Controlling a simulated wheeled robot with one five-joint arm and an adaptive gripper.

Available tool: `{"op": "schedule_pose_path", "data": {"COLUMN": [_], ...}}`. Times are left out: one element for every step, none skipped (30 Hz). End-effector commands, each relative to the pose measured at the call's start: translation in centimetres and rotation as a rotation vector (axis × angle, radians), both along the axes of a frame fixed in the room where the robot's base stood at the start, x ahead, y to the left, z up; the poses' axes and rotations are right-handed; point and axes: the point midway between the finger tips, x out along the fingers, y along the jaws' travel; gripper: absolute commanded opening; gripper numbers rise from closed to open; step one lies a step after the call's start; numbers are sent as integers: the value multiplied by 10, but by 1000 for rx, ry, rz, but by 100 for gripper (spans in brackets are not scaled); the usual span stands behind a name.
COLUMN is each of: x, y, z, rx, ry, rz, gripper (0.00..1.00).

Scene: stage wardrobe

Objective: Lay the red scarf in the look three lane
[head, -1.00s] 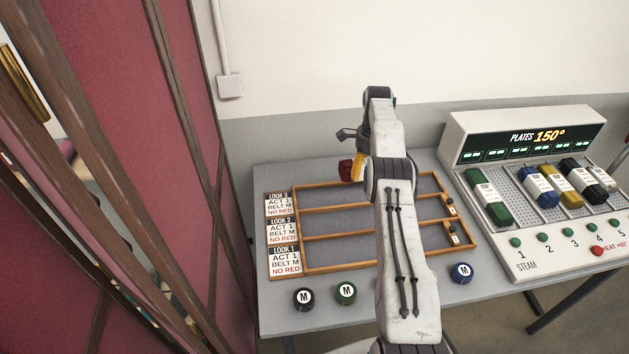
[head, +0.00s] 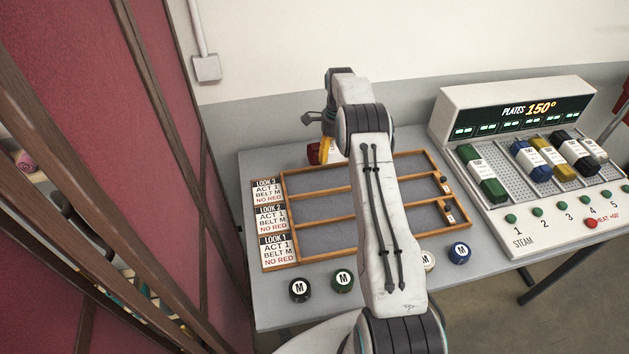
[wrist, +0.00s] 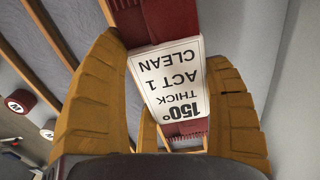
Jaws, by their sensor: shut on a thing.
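My gripper (head: 328,150) has yellow fingers and is shut on the red scarf (head: 313,153), a thick dark red bundle. In the wrist view the scarf (wrist: 172,18) sits between both fingers, with a white tag reading 150°, THICK, ACT 1, CLEAN. The wooden lane tray (head: 284,222) has three lanes. My arm hides the tray's middle.
Round M-marked rolls stand in front: black (head: 300,290), green (head: 343,281), a partly hidden white one (head: 428,260) and blue (head: 459,253). A steam plate machine (head: 530,130) with several bundles fills the right. A red panel (head: 130,120) stands left.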

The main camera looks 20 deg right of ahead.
Motion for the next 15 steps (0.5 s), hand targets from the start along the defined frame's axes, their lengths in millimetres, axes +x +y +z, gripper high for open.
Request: {"op": "schedule_pose_path", "data": {"x": [0, 0, -1, -2, -1, -2, -2, -2, -3, -3, -3, -3, -3, -3, -4], "y": [11, 16, 23, 28, 33, 39, 44, 48, 52, 56, 59, 62, 64, 65, 67], "z": [-12, -16, -20, -22, -25, -29, -31, -32, -35, -36, -37, -39, -40, -40, -41], "rx": [0, 0, 0, 0, 0, 0, -1, -1, -1, -1, -1, -1, -1, -2, -2], "ry": [0, -1, 0, -1, -1, 0, -1, -2, -1, -1, -1, -2, -2, -3, -3], "rz": [4, 3, 4, 4, 3, 3, 3, 2, 1, 1, 2, 2, 1, 0, -1], "gripper": [38, 38, 38, 38, 38, 38, 38, 38, 38, 38, 38, 38, 38, 38, 38]}}
